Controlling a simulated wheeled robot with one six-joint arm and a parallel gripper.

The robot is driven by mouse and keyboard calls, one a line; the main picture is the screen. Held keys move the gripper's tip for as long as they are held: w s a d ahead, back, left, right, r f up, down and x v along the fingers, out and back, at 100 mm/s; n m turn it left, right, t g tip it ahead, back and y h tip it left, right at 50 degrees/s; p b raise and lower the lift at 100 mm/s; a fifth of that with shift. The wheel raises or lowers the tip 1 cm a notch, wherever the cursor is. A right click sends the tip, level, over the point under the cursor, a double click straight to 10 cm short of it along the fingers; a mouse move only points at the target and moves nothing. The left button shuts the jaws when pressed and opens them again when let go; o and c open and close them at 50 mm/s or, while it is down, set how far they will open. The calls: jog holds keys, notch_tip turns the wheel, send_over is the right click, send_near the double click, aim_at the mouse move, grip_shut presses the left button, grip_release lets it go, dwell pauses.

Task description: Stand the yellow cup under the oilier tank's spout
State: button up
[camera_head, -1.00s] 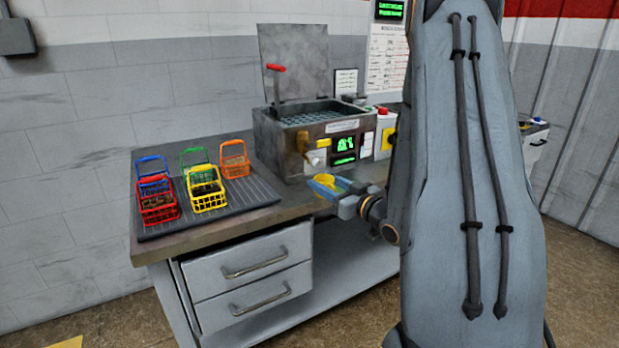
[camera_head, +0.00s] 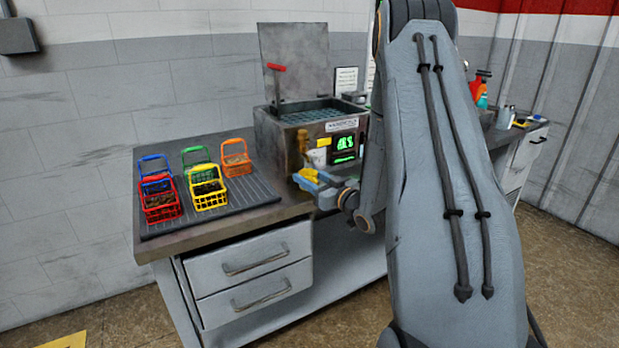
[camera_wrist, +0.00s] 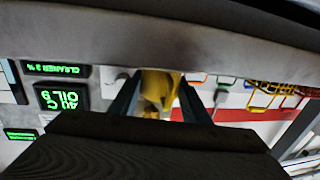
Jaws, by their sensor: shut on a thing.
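My gripper (camera_head: 322,186) is in front of the open-lidded grey tank (camera_head: 276,138), just below and close to its brass spout (camera_head: 303,146). The gripper is shut on the yellow cup (camera_head: 306,175), which shows at its blue fingertips. In the wrist view, which is upside down, the yellow cup (camera_wrist: 152,84) sits between the two fingers (camera_wrist: 160,95). Whether the cup touches the bench is hidden. The tank's green display (camera_head: 344,143) also shows in the wrist view (camera_wrist: 60,97), with an inverted OIL reading.
Several coloured wire baskets stand on a dark ribbed mat (camera_head: 250,195) at the bench's left, including a yellow (camera_head: 208,190) and a red one (camera_head: 161,203). My arm hides the bench to the right of the tank.

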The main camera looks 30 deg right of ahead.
jog(key=shift+f, duration=0.1)
jog(key=o, duration=0.9)
jog(key=shift+r, duration=0.2)
jog(key=s, duration=0.4)
jog(key=s+d+b, duration=0.1)
jog(key=s, duration=0.3)
jog(key=s+d, duration=0.1)
jog(key=s, duration=0.3)
jog(key=shift+d+b, duration=0.15)
jog(key=shift+b, duration=0.2)
jog(key=shift+f, duration=0.1)
